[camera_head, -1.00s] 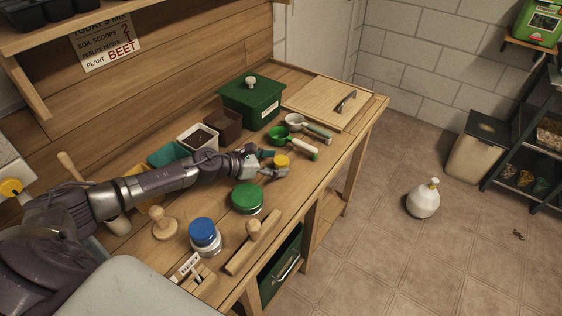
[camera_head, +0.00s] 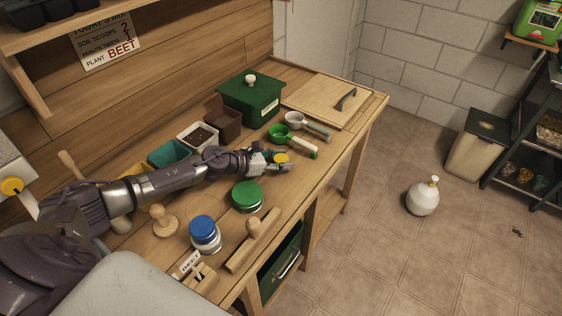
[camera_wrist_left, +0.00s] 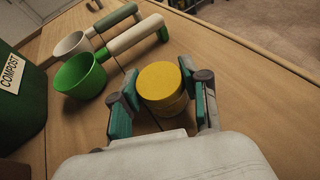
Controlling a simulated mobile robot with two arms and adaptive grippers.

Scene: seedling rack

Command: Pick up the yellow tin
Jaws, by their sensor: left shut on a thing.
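The yellow tin (camera_head: 281,158) is small and round and is on the wooden bench, to the near side of the green scoop. My left gripper (camera_head: 274,163) is at the tin, with a finger on each side of it. In the left wrist view the yellow tin (camera_wrist_left: 161,84) sits between the teal finger pads of my left gripper (camera_wrist_left: 160,98). The gripper is shut on it. The tin's lower side is partly hidden by the fingers and the hand. I cannot tell whether it is clear of the bench. My right gripper is not in view.
A green scoop (camera_head: 292,141) and a white scoop (camera_head: 307,125) lie just beyond the tin. A green box (camera_head: 252,102) stands at the back. The bench's front edge is close.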

